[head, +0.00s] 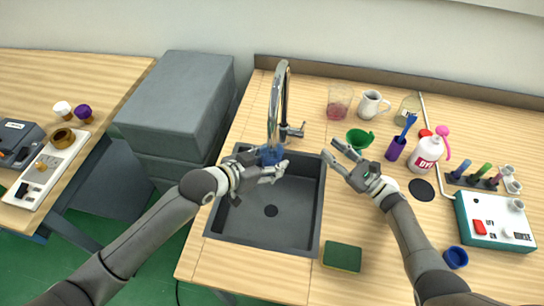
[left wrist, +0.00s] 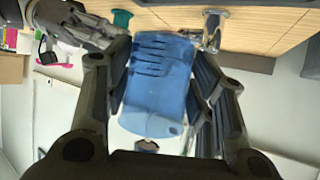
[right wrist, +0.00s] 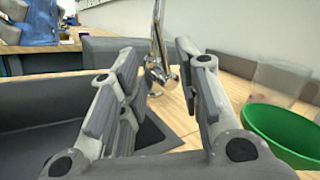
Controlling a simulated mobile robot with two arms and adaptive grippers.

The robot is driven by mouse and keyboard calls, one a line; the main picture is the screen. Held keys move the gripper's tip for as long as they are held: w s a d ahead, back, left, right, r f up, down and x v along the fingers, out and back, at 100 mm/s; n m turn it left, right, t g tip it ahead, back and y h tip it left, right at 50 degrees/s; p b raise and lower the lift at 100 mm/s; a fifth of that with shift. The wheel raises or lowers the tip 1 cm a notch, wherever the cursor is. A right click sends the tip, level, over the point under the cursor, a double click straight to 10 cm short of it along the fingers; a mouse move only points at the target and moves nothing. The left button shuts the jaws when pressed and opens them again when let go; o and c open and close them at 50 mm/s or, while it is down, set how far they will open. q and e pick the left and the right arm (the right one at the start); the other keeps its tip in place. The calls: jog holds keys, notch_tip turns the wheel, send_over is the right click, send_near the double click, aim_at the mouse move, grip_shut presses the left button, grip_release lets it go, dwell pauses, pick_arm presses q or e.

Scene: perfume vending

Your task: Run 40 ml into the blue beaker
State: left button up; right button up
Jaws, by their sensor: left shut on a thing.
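The blue beaker (head: 270,154) is held over the sink (head: 228,228), below the spout of the chrome tap (head: 277,100). In the left wrist view the beaker (left wrist: 158,85) shows dark graduation lines between the fingers. My left gripper (head: 262,174) is shut on it. I cannot make out a water stream or a level in the beaker. The tap's lever (head: 294,130) is on its right side. My right gripper (head: 336,154) is open and empty, right of the lever and apart from it; its spread fingers frame the tap (right wrist: 157,45) in the right wrist view.
A green bowl (head: 359,138) is close beside my right gripper, with a glass of pink liquid (head: 339,103) and a white jug (head: 372,104) behind. A green sponge (head: 342,256) lies right of the sink. Bottles and a teal device (head: 495,222) stand further right.

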pick_arm(q)
jog(key=s+a, duration=0.4)
jog(key=shift+s+a, duration=0.4)
